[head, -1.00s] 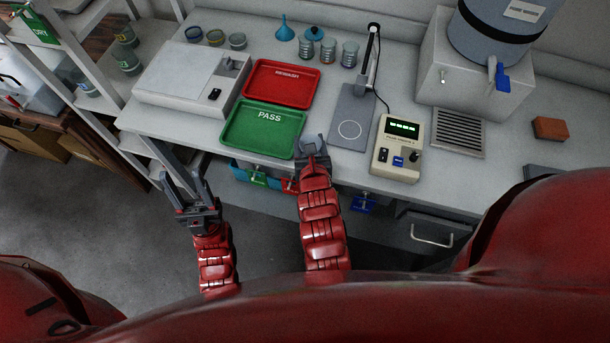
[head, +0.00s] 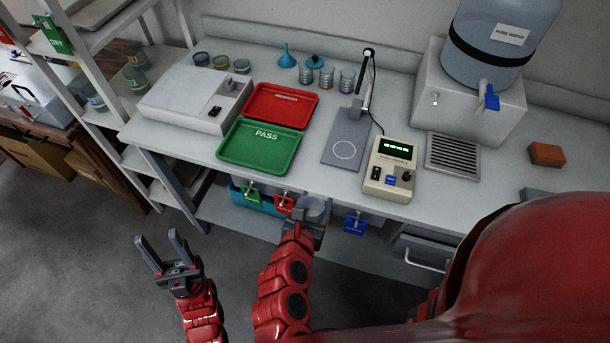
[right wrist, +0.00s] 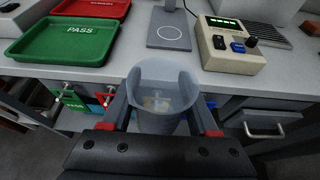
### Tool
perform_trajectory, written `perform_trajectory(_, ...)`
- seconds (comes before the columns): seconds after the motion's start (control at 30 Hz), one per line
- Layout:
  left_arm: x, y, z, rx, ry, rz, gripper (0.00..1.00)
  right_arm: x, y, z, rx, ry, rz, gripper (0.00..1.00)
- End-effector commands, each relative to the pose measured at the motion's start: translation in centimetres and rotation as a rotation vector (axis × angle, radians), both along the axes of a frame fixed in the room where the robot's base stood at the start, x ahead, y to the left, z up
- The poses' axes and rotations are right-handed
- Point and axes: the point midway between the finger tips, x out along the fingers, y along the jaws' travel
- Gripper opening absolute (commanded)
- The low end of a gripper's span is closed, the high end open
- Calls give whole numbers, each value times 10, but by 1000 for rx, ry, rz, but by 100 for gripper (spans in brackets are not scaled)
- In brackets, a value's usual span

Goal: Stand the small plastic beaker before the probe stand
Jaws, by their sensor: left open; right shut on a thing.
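The small plastic beaker (right wrist: 160,92) is translucent and sits upright between the fingers of my right gripper (right wrist: 163,115) in the right wrist view. In the head view the beaker (head: 313,207) shows in my right gripper (head: 304,222), below and in front of the bench's front edge. The probe stand (head: 347,137) is a grey plate with a white ring (head: 345,150) and an upright arm, standing on the bench. The ring also shows in the right wrist view (right wrist: 170,32). My left gripper (head: 163,258) is open and empty, over the floor at lower left.
The green PASS tray (head: 258,146) and a red tray (head: 280,106) lie left of the probe stand. A meter box (head: 391,168) stands right of it. Several glass beakers stand at the back. Tagged clamps (head: 355,224) hang below the bench edge.

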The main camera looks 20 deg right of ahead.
Motion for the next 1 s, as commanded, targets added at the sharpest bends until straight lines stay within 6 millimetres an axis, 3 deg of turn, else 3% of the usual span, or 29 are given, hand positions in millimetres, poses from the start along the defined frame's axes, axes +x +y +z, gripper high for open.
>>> perform_trajectory(0.27,0,0,3,0,0,0,50,21,-9,0,-5,0,-20,2)
perform_trajectory(1.0,0,0,23,0,0,0,50,139,-28,-9,-7,-4,-8,2)
